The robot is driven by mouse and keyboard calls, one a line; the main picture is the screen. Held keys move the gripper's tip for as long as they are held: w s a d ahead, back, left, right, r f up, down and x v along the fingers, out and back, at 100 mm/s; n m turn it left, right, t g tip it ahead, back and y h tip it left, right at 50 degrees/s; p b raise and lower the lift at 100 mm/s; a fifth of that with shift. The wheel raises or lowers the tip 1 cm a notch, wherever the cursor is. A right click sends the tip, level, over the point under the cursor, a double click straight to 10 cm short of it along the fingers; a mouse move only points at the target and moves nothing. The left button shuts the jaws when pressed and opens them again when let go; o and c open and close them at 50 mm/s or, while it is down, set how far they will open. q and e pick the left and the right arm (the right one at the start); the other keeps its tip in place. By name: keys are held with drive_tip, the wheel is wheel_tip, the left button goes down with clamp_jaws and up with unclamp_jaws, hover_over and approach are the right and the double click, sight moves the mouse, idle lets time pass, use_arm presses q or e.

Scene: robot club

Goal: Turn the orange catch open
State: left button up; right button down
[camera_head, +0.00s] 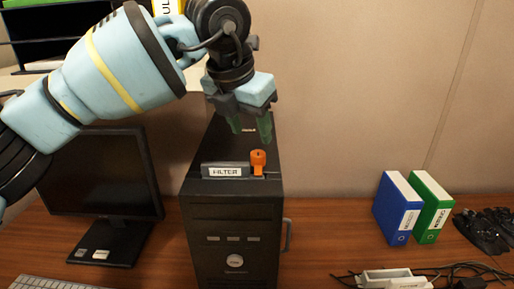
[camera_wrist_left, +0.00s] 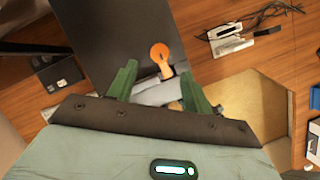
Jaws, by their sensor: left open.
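The orange catch (camera_head: 258,162) sits on the top front edge of the black computer tower (camera_head: 235,215), just right of the grey "FILTER" panel (camera_head: 222,170). My left gripper (camera_head: 251,130) is above and behind the catch, pointing down, with its green fingers apart and nothing between them. In the left wrist view the catch (camera_wrist_left: 161,58) lies beyond the fingertips, between them to the sides. The gripper (camera_wrist_left: 165,85) does not appear to touch it. My right gripper is in neither view.
A monitor (camera_head: 100,185) stands left of the tower. Blue (camera_head: 397,209) and green (camera_head: 431,207) binders stand at right. A white power strip (camera_head: 393,279), cables and black gloves (camera_head: 487,230) lie on the wooden desk (camera_head: 335,240). The desk between tower and binders is clear.

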sight(258, 153)
use_arm(q)
drive_tip(key=x, duration=0.7)
drive_tip(key=shift+r, duration=0.1)
drive_tip(key=c, duration=1)
